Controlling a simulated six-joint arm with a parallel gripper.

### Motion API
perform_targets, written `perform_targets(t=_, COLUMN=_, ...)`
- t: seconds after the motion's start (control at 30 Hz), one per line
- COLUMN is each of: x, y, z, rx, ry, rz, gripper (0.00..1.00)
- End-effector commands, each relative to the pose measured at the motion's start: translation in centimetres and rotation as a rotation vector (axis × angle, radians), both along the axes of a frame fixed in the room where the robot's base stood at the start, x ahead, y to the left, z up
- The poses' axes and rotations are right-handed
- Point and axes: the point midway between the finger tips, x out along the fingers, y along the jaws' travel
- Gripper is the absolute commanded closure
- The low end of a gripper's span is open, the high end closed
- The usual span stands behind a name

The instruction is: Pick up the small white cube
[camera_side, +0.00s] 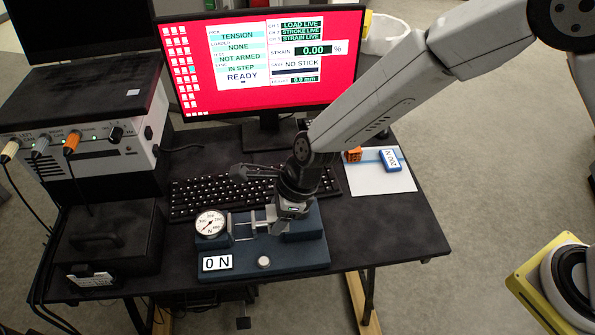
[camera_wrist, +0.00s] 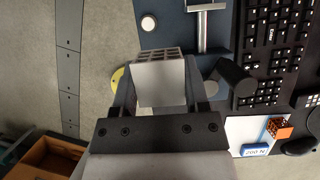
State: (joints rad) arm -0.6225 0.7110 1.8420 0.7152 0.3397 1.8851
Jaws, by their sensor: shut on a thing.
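A small white cube (camera_wrist: 159,78) with a lattice-patterned face sits between the two fingers of my gripper (camera_wrist: 158,97) in the wrist view. The fingers are shut on it, one at its left and one at its right. In the side view my gripper (camera_side: 283,222) is low over the blue test fixture (camera_side: 300,262), at its right part. There the cube is hard to make out against the gripper and the fixture's metal parts. Whether the cube touches the fixture cannot be told.
The fixture carries a round dial gauge (camera_side: 210,223), a "0 N" plate (camera_side: 217,262) and a white knob (camera_side: 263,261). A black keyboard (camera_side: 200,198) lies behind. An orange cube (camera_side: 353,155) and a blue "200 N" block (camera_side: 390,160) rest on a white sheet (camera_side: 375,182).

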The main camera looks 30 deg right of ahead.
Motion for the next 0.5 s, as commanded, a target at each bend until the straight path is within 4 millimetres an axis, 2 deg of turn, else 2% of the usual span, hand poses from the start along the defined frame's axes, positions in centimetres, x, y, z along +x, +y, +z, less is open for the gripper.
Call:
perform_targets(t=0.2, x=-2.0, y=-1.3, z=1.1, rx=0.001, ry=-0.001, rz=0.002, gripper=0.98)
perform_targets(t=0.5, x=-3.1, y=-2.0, z=1.6, rx=0.0, ry=-0.001, rz=0.002, gripper=0.98)
